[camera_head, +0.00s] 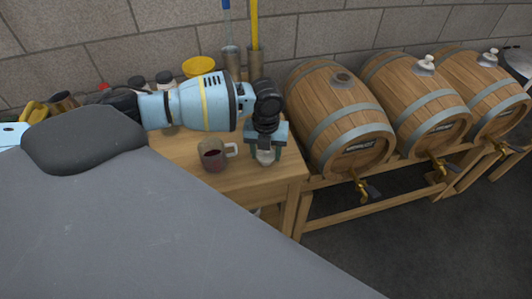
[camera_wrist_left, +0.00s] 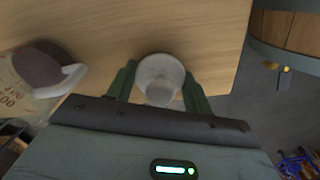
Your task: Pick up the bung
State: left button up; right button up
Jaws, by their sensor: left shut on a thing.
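My left gripper (camera_head: 266,154) points down over the right end of the wooden table. It is shut on the bung (camera_head: 265,157), a small pale, whitish stopper. In the left wrist view the bung (camera_wrist_left: 160,78) sits between the two green fingers of the gripper (camera_wrist_left: 160,88), its round pale top towards the camera. I cannot tell whether it touches the tabletop. My right gripper is not in view.
A mug with dark red liquid (camera_head: 213,155) stands just left of the gripper on the table (camera_head: 270,182). Three barrels (camera_head: 330,115) lie on a rack to the right; the nearest shows a dark patch on top, the others pale bungs (camera_head: 426,64). A yellow bowl (camera_head: 199,67) stands behind.

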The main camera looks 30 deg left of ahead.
pick_arm(q)
jog(key=shift+r, duration=0.45)
jog(key=r, duration=0.1)
jog(key=s+r, duration=0.1)
jog(key=shift+d+r, duration=0.15)
jog(key=shift+r, duration=0.2)
jog(key=s+d+r, duration=0.1)
jog(key=s+d, duration=0.2)
jog(key=s, duration=1.1)
jog(key=shift+s+d+r+p, duration=0.2)
jog(key=shift+s+p, duration=0.1)
jog(key=shift+p, duration=0.1)
